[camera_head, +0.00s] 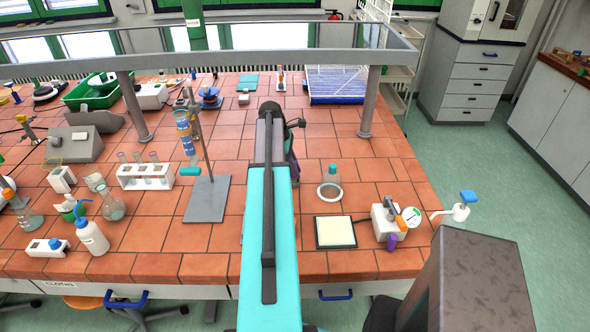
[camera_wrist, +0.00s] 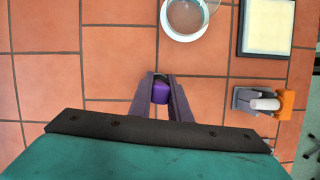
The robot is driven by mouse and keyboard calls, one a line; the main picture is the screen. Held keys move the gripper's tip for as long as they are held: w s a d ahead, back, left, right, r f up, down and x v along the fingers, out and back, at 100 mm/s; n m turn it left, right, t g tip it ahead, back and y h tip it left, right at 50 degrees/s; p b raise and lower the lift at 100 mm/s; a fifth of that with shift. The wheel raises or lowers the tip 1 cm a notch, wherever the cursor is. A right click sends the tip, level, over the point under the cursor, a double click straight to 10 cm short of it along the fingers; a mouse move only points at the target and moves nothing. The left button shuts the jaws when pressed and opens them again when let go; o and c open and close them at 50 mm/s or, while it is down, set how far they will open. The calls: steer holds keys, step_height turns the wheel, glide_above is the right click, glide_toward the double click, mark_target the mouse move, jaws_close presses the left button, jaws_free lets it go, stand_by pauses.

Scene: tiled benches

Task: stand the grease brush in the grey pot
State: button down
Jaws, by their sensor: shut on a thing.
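My gripper (camera_wrist: 161,84) shows in the wrist view, its two fingers closing in on a small purple thing (camera_wrist: 160,93). I take the purple thing for the grease brush; only a short part shows between the fingertips, so its full shape and tilt are hidden. It is over the red tiles; I cannot tell how high. In the head view my arm hides most of the gripper and what it holds. I cannot make out the grey pot for sure in either view.
A flask on a white ring (camera_head: 330,192) and a pale square pad (camera_head: 335,232) stand right of my arm. A gauge device (camera_head: 390,222) is near the front right. A retort stand (camera_head: 207,199) and test-tube rack (camera_head: 145,177) are left. A grey-and-orange item (camera_wrist: 265,102) lies right of my gripper.

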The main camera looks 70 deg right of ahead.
steer(key=c, duration=1.6)
jaws_free()
steer(key=shift+o, duration=0.2)
steer(key=shift+r, duration=0.1)
steer(key=b+v, duration=0.4)
steer(key=v, duration=0.9)
steer(key=shift+r+b, duration=0.25)
steer(key=shift+b, duration=0.05)
steer(key=shift+w, duration=0.15)
